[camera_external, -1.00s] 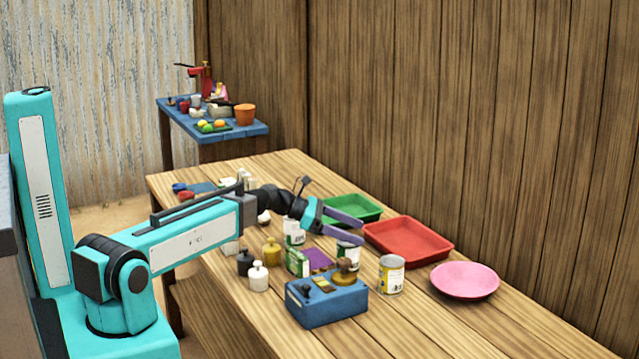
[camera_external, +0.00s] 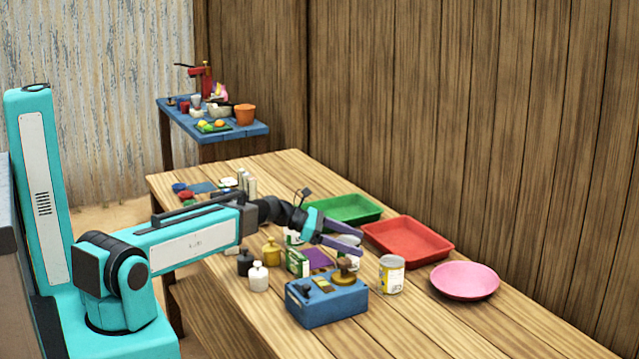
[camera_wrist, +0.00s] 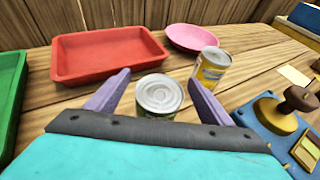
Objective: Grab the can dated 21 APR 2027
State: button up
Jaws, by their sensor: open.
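A metal can (camera_wrist: 159,94) with a pale ridged lid stands between the two purple fingers of my open gripper (camera_wrist: 159,78) in the wrist view. In the external view the gripper (camera_external: 361,247) is low over the table, and its fingers partly hide this can. A second can (camera_wrist: 211,68) with a yellow and white label stands beyond the right finger. It shows in the external view (camera_external: 391,274), right of the blue box. Another can (camera_external: 293,237) is partly hidden behind my wrist. No date is legible on any can.
A red tray (camera_external: 408,240), green tray (camera_external: 350,209) and pink plate (camera_external: 465,281) lie beyond the gripper. A blue box (camera_external: 326,304) with a brass-coloured knob stands nearer. Several small bottles, including a white one (camera_external: 258,278), stand left of it. The table's right front is clear.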

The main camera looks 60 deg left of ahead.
jog(key=shift+f, duration=0.1)
jog(key=shift+f+p, duration=0.45)
jog(key=shift+f, duration=1.15)
jog(key=shift+p+x, duration=0.3)
jog(key=shift+x, duration=1.15)
jog(key=shift+c, duration=0.2)
jog(key=c, duration=1.4)
jog(key=shift+r, duration=0.15)
notch_tip(320, 180, up, 10)
jog(key=b, duration=0.2)
